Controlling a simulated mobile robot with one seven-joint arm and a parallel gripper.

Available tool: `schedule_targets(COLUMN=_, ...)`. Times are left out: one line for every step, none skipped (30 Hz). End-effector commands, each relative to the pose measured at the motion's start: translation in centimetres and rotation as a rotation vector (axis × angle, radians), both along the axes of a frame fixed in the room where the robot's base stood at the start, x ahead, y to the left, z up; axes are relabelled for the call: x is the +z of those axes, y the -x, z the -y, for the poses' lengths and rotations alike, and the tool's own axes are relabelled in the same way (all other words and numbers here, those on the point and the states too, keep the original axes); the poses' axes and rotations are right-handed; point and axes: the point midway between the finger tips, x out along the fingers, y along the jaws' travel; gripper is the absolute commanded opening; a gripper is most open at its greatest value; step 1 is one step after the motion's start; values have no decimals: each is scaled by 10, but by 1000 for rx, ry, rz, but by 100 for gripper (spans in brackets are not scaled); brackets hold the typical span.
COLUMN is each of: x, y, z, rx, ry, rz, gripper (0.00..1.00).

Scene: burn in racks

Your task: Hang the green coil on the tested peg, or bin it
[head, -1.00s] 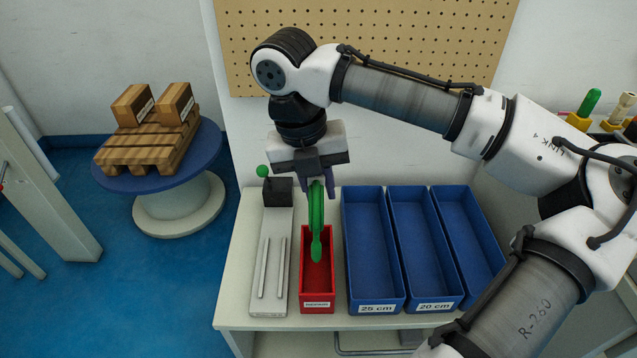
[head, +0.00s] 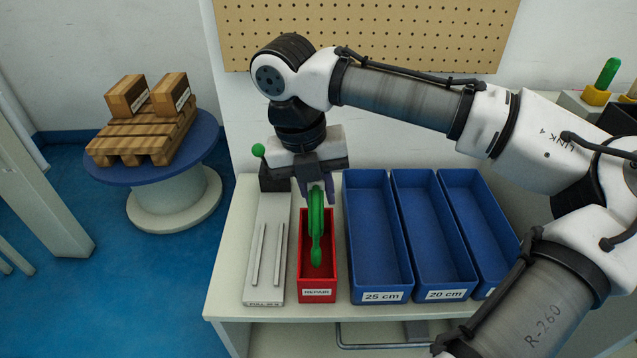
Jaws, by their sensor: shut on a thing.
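The green coil (head: 316,228) hangs upright from my gripper (head: 316,190), which is shut on its upper end. The coil is over the red bin (head: 318,294), labelled "REPAIR", and its lower end overlaps the bin's inside in the picture. I cannot tell whether it touches the bin. No peg marked as tested can be made out. A pegboard (head: 370,40) is on the wall behind, partly hidden by my arm.
Blue bins labelled "25 cm" (head: 381,296) and "20 cm" (head: 446,294) stand to the right, with another blue bin (head: 480,220) beyond. A grey fixture (head: 267,250) with a green knob stands left. A round table (head: 205,150) carries a pallet and boxes.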

Motion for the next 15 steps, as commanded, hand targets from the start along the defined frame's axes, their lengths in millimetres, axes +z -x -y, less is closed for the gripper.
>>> schedule_targets(x=-6, y=0, z=0, rx=3, ry=-2, rz=-2, gripper=0)
schedule_targets(x=-9, y=0, z=0, rx=3, ry=-1, rz=-2, gripper=0)
schedule_targets(x=-13, y=0, z=0, rx=3, ry=-1, rz=-3, gripper=0)
schedule_targets(x=-16, y=0, z=0, rx=3, ry=-2, rz=-3, gripper=0)
schedule_targets(x=-18, y=0, z=0, rx=2, ry=-1, rz=-1, gripper=0)
schedule_targets(x=-22, y=0, z=0, rx=1, ry=-1, rz=-1, gripper=0)
schedule_targets(x=-25, y=0, z=0, rx=1, ry=-1, rz=-2, gripper=0)
schedule_targets(x=-27, y=0, z=0, rx=1, ry=-1, rz=-2, gripper=0)
schedule_targets(x=-31, y=0, z=0, rx=1, ry=-1, rz=-2, gripper=0)
schedule_targets(x=-34, y=0, z=0, rx=1, ry=-1, rz=-2, gripper=0)
schedule_targets(x=-36, y=0, z=0, rx=1, ry=0, rz=-1, gripper=0)
schedule_targets(x=-40, y=0, z=0, rx=2, ry=0, rz=-2, gripper=0)
schedule_targets(x=-42, y=0, z=0, rx=2, ry=-1, rz=-2, gripper=0)
schedule_targets(x=-45, y=0, z=0, rx=2, ry=-1, rz=-2, gripper=0)
schedule_targets(x=-47, y=0, z=0, rx=2, ry=0, rz=-1, gripper=0)
